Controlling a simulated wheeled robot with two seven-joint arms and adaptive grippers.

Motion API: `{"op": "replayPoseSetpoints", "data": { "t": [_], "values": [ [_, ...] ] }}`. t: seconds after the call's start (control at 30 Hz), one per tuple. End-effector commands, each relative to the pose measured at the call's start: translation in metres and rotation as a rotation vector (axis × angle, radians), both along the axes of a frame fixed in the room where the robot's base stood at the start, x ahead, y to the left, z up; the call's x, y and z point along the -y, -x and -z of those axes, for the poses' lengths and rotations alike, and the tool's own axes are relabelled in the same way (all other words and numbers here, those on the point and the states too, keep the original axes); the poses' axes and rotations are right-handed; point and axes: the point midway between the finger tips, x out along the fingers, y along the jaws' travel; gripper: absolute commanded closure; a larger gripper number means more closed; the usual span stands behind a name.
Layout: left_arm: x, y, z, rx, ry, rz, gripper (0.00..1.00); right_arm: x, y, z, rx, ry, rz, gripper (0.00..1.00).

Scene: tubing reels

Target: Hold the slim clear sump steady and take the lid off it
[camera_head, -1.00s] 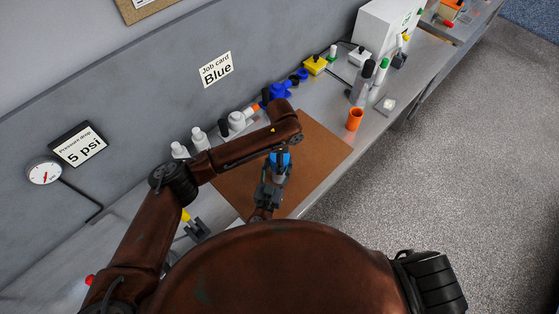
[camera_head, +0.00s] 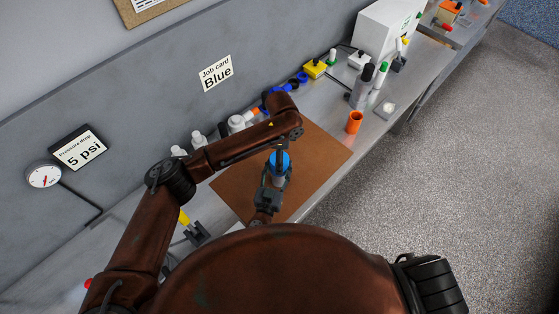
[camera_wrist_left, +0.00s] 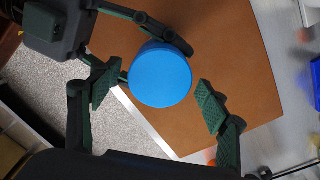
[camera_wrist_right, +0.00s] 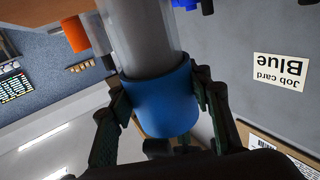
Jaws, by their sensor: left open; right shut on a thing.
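The slim clear sump (camera_head: 278,180) stands over the brown mat with its blue lid (camera_head: 281,160) on top. My right gripper (camera_head: 272,186) is shut on it, and its fingers show at both sides of it in the right wrist view, where the clear body (camera_wrist_right: 143,38) appears upside down beside the lid (camera_wrist_right: 160,103). My left gripper (camera_wrist_left: 155,92) is open above the lid, which shows as a round blue top (camera_wrist_left: 160,76) between its spread fingers. The fingers look apart from the lid. I cannot tell whether the sump's base touches the mat.
The brown mat (camera_head: 318,160) lies on the grey bench. An orange cup (camera_head: 354,122) and a dark-topped clear tube (camera_head: 361,88) stand to the right. White bottles (camera_head: 236,123) and blue parts line the wall. A yellow-topped part (camera_head: 184,218) is near my left arm.

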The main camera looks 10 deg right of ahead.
Motion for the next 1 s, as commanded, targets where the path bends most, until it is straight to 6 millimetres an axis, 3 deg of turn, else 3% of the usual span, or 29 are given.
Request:
{"op": "replayPoseSetpoints", "data": {
  "t": [0.1,0.13,0.4,0.77,1.0],
  "values": [
    [0.000,0.000,0.001,0.000,0.000,0.000,0.30,0.000,0.001,0.004,-0.006,-0.001,0.000,1.00],
    [0.000,0.000,0.001,0.000,0.000,0.000,0.30,0.001,0.001,0.004,-0.006,-0.001,0.000,0.53],
    [0.000,0.000,0.001,0.000,0.000,0.000,0.30,0.000,0.000,0.001,-0.002,0.000,0.000,0.35],
    [0.000,0.000,0.001,0.000,0.001,0.000,0.30,-0.002,0.005,0.001,-0.002,-0.001,0.000,0.34],
    [0.000,0.000,0.001,0.000,0.001,0.000,0.30,-0.020,0.040,0.002,-0.004,-0.003,-0.001,0.34]
  ]
}}
